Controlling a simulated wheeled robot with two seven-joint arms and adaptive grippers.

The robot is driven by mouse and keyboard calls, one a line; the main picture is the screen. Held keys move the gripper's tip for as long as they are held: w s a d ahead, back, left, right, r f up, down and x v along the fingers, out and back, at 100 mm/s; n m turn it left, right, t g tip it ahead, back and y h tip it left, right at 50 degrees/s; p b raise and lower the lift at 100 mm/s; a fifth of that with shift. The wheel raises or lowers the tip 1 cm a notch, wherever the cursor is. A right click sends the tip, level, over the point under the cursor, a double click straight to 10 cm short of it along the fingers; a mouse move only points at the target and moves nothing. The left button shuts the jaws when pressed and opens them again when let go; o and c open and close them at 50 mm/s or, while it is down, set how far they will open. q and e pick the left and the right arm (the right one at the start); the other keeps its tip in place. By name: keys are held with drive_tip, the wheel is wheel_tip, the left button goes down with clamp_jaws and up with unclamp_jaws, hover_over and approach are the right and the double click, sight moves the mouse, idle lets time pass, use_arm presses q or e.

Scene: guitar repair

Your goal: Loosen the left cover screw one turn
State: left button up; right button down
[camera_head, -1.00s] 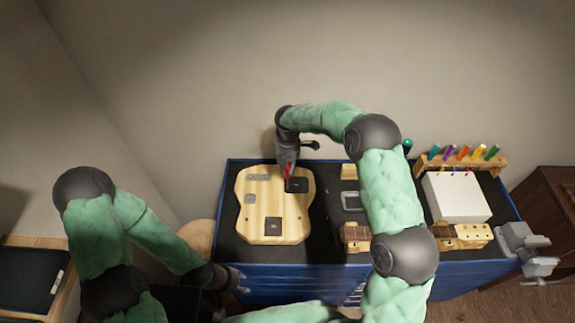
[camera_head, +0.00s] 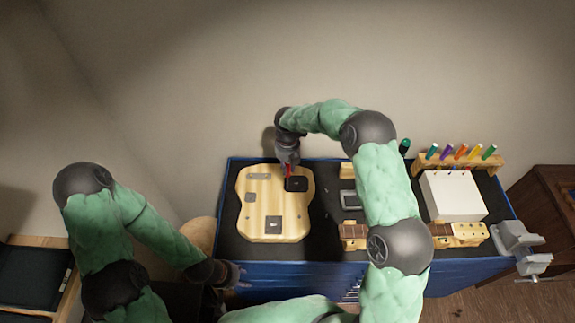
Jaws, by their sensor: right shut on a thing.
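The pale wooden guitar body (camera_head: 248,215) lies flat on the dark bench top. A black cover plate (camera_head: 298,185) sits at its upper right, and a second dark cover (camera_head: 273,224) lies lower down. My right gripper (camera_head: 287,160) points down above the upper cover, shut on a red tool (camera_head: 287,171), seemingly a screwdriver. Its tip is at the left edge of that cover; I cannot tell whether it touches a screw. The cover screws are too small to make out. My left gripper (camera_head: 235,275) is at the bench's front left edge, its jaws unclear.
A wooden rack (camera_head: 460,160) with several coloured screwdrivers stands at the back right, behind a white box (camera_head: 453,196). Guitar neck pieces (camera_head: 460,233) lie at the front right. A grey vise (camera_head: 518,240) is on the right edge. My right arm crosses the bench's middle.

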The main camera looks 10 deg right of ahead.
drive_tip(key=shift+s+f+n, duration=0.1)
drive_tip(key=shift+n, duration=0.6)
drive_tip(key=shift+r, duration=0.2)
drive_tip(key=shift+r, duration=0.25)
